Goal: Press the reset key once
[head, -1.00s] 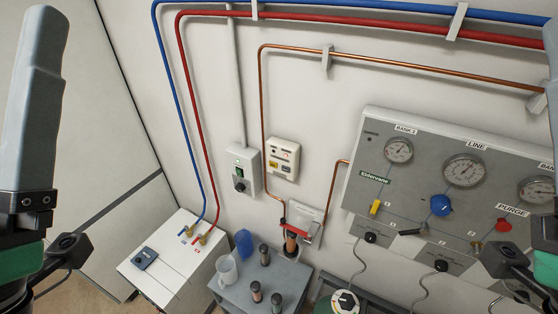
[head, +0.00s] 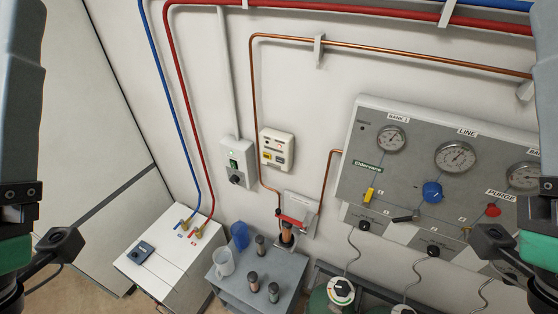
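A cream wall box (head: 277,148) in the head view has a small red light or button at its top, a dark display and small yellow and white keys low on its face. Their lettering is too small to read, so I cannot tell which key is the reset key. My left arm stands at the left edge and my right arm at the right edge, both well away from the box. The fingers of both grippers are outside the frame.
A grey switch box (head: 237,163) with a green light is beside the wall box. Copper pipe (head: 252,95) runs close around it. Below are a bench (head: 240,285) with a jug and several cylinders, and a white cabinet (head: 165,262). A gauge panel (head: 352,190) is at right.

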